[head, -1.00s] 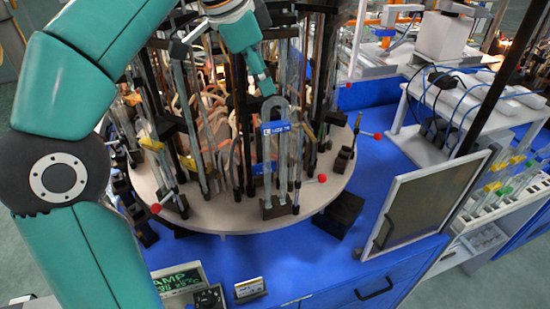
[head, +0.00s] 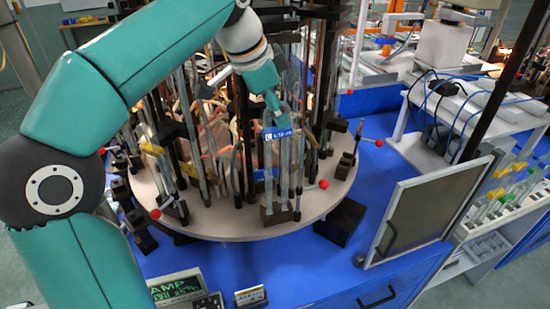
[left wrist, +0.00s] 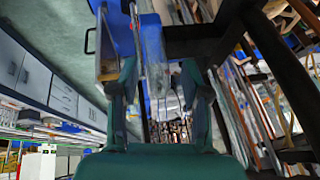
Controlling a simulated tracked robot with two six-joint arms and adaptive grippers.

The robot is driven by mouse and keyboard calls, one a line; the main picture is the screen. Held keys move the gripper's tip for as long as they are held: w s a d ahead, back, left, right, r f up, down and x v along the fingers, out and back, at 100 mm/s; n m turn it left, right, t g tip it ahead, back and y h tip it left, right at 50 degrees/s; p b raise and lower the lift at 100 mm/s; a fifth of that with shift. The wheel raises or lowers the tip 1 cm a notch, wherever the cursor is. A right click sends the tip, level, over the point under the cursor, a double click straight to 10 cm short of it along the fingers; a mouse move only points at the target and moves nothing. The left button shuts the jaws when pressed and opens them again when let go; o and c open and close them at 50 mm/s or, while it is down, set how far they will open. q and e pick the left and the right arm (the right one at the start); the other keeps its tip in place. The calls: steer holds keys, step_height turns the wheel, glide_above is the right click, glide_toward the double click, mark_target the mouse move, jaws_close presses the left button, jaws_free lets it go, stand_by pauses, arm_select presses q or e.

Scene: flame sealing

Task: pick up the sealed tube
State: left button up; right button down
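A clear glass tube with a blue label (head: 278,132) stands upright at the front of the round carousel, its lower end at a dark block (head: 276,214). My left gripper (head: 274,101) is at the tube's upper end, just above the label, and hides the tube's top. In the left wrist view its two green fingers (left wrist: 158,82) are apart, and clear glass (left wrist: 153,60) shows ahead between them. I cannot tell whether a finger touches the tube. My right gripper is in neither view.
The round carousel (head: 235,222) carries several dark posts and other glass tubes close around the gripper. Red-knobbed levers (head: 323,184) stick out at its rim. A framed panel (head: 428,212) stands at right. The blue tabletop (head: 300,262) in front is mostly clear.

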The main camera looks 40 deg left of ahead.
arm_select(q)
jaws_close()
steer(key=shift+r, duration=0.15)
